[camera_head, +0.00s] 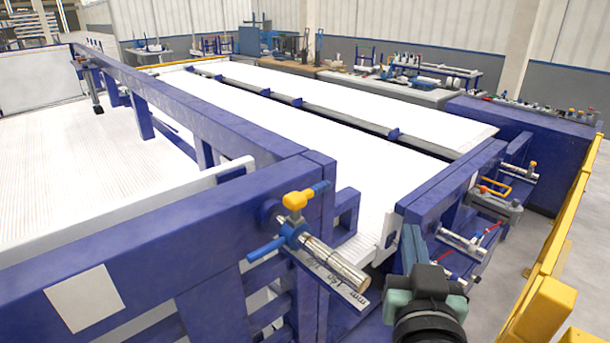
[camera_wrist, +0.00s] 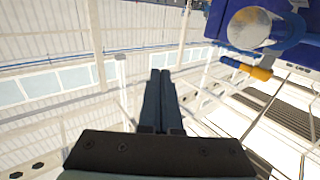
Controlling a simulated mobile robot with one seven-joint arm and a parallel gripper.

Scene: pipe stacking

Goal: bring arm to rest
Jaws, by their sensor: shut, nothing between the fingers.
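My gripper (camera_wrist: 160,74) points away from the wrist in the wrist view, its two dark fingers side by side and touching, with nothing between them. In the head view my arm's end, black and grey-green, is at the bottom right, and the gripper (camera_head: 410,242) points upward in front of the blue frame. A silver pipe (camera_head: 337,264) with a blue and yellow valve lies on a bracket at the blue frame, left of my gripper and apart from it. In the wrist view a round pipe end (camera_wrist: 249,28) shows at the top right, clear of the fingers.
Blue framework (camera_head: 120,240) surrounds large white ribbed beds. More pipe fittings (camera_head: 465,243) sit on the blue frame at right. A yellow rail (camera_head: 565,235) runs along the right edge. Benches with parts (camera_head: 400,85) stand at the back. Open floor shows between the frame and rail.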

